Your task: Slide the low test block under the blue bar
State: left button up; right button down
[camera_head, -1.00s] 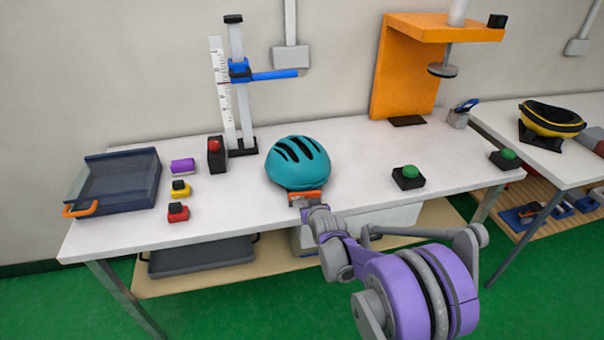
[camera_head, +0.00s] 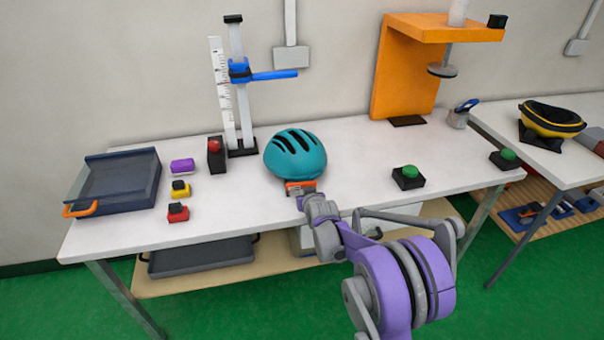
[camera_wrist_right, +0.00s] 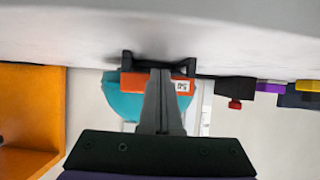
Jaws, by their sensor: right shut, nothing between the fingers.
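The teal helmet (camera_head: 296,155) sits on the white table, with an orange piece (camera_head: 300,187) at its near edge. The orange piece bears a pale label and has black parts beside it in the wrist view (camera_wrist_right: 182,83). I take this helmet assembly as the low test block, though no marking confirms it. The blue bar (camera_head: 274,75) sticks out rightward from the upright gauge post, above and behind the helmet. My right gripper (camera_head: 304,196) is at the orange piece. Its fingers (camera_wrist_right: 161,76) are shut and empty, seemingly against the orange piece. My left gripper is out of view.
A black box with a red button (camera_head: 215,155) and purple, yellow and red small blocks (camera_head: 182,166) lie left, by a dark blue tray (camera_head: 118,180). An orange frame (camera_head: 400,80) stands back right. Green-button boxes (camera_head: 408,177) are right. The table between helmet and gauge post is clear.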

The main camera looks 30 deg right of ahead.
aim_at(298, 179)
jog(key=shift+w+d, duration=0.3)
jog(key=shift+w, duration=0.85)
jog(key=shift+w+d, duration=0.25)
jog(key=shift+w, duration=0.9)
jog(key=shift+w+d, duration=0.3)
jog(key=shift+w, duration=0.85)
jog(key=shift+w+d+p, duration=0.25)
jog(key=shift+w, duration=0.9)
jog(key=shift+w+d+p, duration=0.2)
jog(key=shift+w+d, duration=0.1)
jog(key=shift+w, duration=0.8)
jog(key=shift+w+d+p, duration=0.25)
jog(key=shift+w, duration=0.9)
jog(key=shift+s, duration=0.1)
jog(key=shift+s+a+f+b, duration=0.15)
jog(key=shift+s+b, duration=0.15)
jog(key=shift+s, duration=0.35)
jog(key=shift+s+a+b, duration=0.2)
jog(key=shift+s, duration=0.7)
jog(key=shift+s+a+b, duration=0.25)
jog(key=shift+s, duration=0.7)
jog(key=shift+s+a+b, duration=0.2)
jog(key=shift+s, duration=0.7)
